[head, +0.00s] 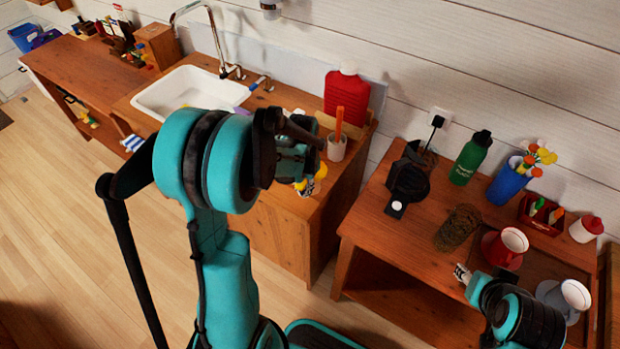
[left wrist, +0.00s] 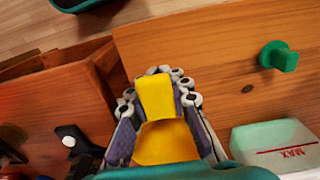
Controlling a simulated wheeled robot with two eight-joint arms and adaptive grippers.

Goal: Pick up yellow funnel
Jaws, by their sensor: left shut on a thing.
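The yellow funnel (left wrist: 158,140) is between the two fingers of my left gripper (left wrist: 157,92) in the left wrist view. The fingers are shut on it from both sides, and its wider part is toward the wrist. In the head view my left gripper (head: 306,178) is over the front right of the sink counter. Small yellow parts (head: 321,171) show by its fingertips, and the rest of the funnel is hidden by the gripper. My right gripper (head: 463,273) is at the front of the right table; its opening is too small to judge.
The sink counter (head: 265,225) holds a white sink (head: 185,92), a red jug (head: 345,92) and a white cup (head: 336,149). The right table (head: 385,240) holds a green bottle (head: 470,158) and red mug (head: 503,248). A green knob (left wrist: 279,56) and measuring container (left wrist: 270,142) lie near the funnel.

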